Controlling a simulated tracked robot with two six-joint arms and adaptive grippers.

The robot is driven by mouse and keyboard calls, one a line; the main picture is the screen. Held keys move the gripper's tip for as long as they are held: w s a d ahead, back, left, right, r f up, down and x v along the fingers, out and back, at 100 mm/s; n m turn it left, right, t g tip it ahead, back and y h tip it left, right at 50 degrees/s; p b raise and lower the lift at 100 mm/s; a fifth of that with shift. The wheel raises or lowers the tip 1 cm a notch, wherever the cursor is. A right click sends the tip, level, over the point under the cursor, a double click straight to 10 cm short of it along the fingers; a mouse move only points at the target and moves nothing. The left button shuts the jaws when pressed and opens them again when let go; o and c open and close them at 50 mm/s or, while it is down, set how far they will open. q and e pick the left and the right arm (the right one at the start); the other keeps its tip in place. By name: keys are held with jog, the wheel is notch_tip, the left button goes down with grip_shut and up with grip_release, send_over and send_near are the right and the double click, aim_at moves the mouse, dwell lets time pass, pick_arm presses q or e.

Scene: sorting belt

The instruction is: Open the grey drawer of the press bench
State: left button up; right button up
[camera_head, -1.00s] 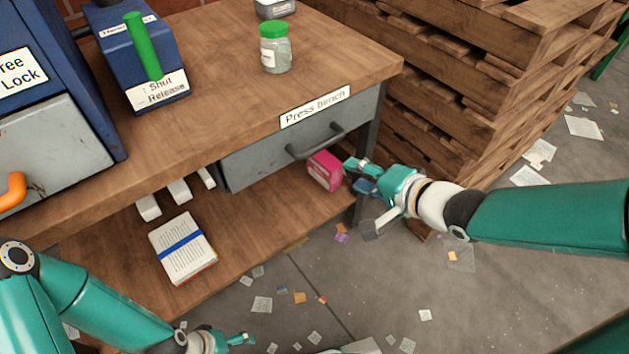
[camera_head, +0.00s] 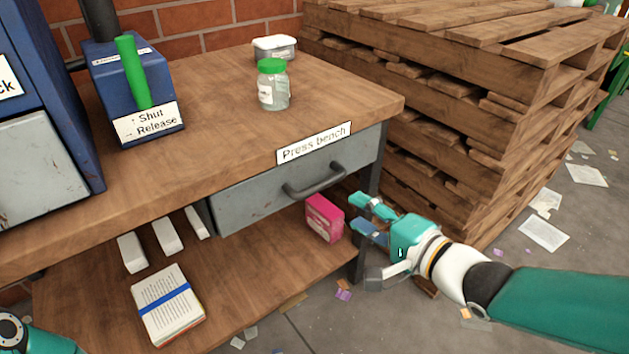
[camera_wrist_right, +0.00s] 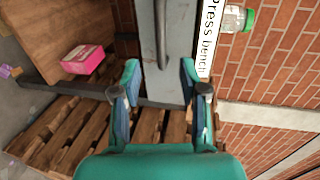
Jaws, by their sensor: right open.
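The grey drawer (camera_head: 242,198) sits under the top of the press bench (camera_head: 215,95), its front closed against the frame. Its dark bar handle (camera_head: 315,186) is on the front, below the "Press bench" label (camera_head: 314,143). My right gripper (camera_head: 360,214) is open and empty, to the right of the handle and apart from it. In the right wrist view, the drawer front (camera_wrist_right: 180,62) and the handle (camera_wrist_right: 162,32) lie ahead between the open fingers (camera_wrist_right: 160,76). My left gripper is out of view; only part of that arm shows at the bottom left.
A pink box (camera_head: 324,218), a book (camera_head: 168,304) and white blocks (camera_head: 168,236) lie on the lower shelf. A jar (camera_head: 272,88) and the blue release box (camera_head: 135,95) with a green lever stand on top. Stacked pallets (camera_head: 470,110) stand close on the right.

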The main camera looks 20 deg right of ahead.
aim_at(321, 189)
pick_arm(q)
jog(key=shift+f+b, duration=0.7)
jog(key=shift+b, duration=0.45)
pick_arm(e)
jog(key=shift+x, duration=6.3)
grip_shut()
